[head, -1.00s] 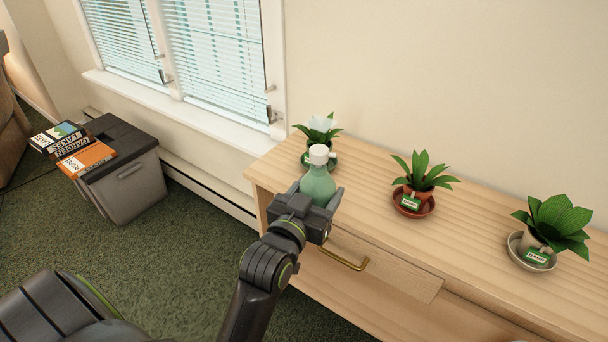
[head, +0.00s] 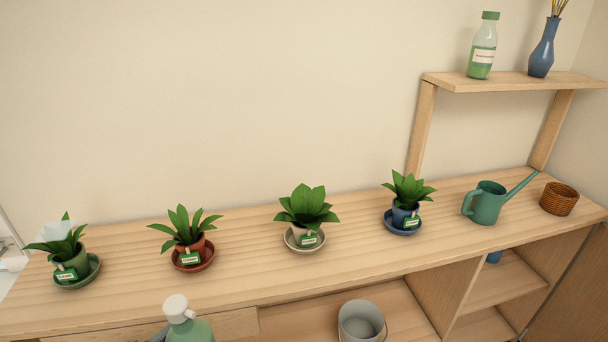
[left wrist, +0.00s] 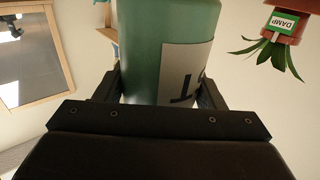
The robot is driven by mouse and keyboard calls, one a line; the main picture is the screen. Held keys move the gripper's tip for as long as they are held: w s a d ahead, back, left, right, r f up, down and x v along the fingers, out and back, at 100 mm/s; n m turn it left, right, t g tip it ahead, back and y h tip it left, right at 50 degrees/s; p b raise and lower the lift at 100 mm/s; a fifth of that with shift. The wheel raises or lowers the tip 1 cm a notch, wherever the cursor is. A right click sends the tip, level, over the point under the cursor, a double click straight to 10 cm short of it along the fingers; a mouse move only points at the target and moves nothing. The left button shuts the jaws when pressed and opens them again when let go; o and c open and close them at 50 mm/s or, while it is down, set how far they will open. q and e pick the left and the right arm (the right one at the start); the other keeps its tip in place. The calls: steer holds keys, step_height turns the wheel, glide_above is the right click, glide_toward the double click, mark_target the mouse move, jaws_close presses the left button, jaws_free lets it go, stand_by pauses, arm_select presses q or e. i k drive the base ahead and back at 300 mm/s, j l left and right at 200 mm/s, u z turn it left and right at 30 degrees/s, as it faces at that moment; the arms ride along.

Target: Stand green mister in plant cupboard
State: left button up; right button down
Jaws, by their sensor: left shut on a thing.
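The green mister (head: 190,327), a green bottle with a white cap, shows at the bottom edge of the head view, in front of the cupboard top. In the left wrist view the mister (left wrist: 168,50) stands between the fingers of my left gripper (left wrist: 160,92), which is shut on it. A pale label with dark lettering faces the wrist camera. The plant cupboard (head: 350,255) is a long pale wood unit with a drawer front at left and open compartments below its top. My right gripper is out of view.
Several potted plants on saucers line the top, including a red pot (head: 192,255) and a blue pot (head: 405,215). A green watering can (head: 487,204) and wicker pot (head: 558,199) stand at right. A grey bucket (head: 360,322) sits in a lower compartment. A raised shelf (head: 510,82) holds a bottle and vase.

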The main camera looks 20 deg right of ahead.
mark_target(473, 290)
steer(key=z, duration=1.15)
steer(key=i+l+z, duration=0.1)
steer(key=z, duration=0.4)
steer(key=i+z, duration=0.2)
steer(key=z, duration=0.3)
steer(key=i+z, duration=0.15)
steer(key=z, duration=0.35)
steer(key=i+j+z, duration=0.35)
steer(key=i, duration=0.15)
steer(key=i+j+z, duration=0.35)
steer(key=i+j, duration=0.1)
steer(key=i, duration=0.05)
